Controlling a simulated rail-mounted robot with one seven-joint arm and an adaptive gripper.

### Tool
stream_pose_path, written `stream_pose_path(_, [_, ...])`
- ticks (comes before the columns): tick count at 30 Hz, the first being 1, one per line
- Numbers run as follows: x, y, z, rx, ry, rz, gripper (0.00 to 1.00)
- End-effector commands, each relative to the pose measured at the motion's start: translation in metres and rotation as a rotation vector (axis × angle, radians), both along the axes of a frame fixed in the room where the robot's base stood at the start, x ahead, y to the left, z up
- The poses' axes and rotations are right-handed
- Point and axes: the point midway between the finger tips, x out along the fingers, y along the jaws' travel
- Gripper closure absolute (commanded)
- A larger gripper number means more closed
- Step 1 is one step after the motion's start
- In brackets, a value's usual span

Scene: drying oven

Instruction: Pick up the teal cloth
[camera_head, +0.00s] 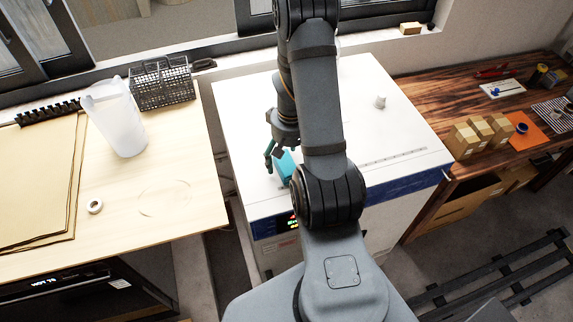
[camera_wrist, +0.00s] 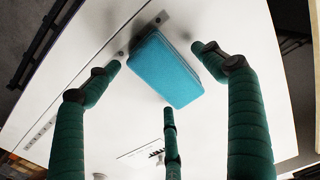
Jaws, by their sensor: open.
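The teal cloth (camera_wrist: 166,68) is a thick folded block lying on the white top of the drying oven. In the head view the cloth (camera_head: 284,167) shows beside my arm, near the oven's front left part, with part of it hidden behind the arm. My gripper (camera_wrist: 160,72) has three dark green fingers spread apart around the cloth, one on each side and one below it in the wrist view. No finger clearly touches the cloth. In the head view my gripper (camera_head: 271,155) is just left of the cloth, partly hidden.
The white oven top (camera_head: 245,115) is mostly clear, with a small white knob (camera_head: 380,102) toward the back right. Small boxes (camera_head: 463,141) stand on the right bench.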

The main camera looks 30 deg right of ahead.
Motion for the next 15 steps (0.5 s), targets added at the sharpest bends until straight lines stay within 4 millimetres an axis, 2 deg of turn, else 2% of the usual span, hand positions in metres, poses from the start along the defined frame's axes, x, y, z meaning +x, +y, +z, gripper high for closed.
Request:
stream_pose_path(7, [0.0,0.0002,-0.0018,0.0,0.0,0.0,0.18])
stream_pose_path(15, [0.0001,0.0002,-0.0016,0.0,0.0,0.001,0.33])
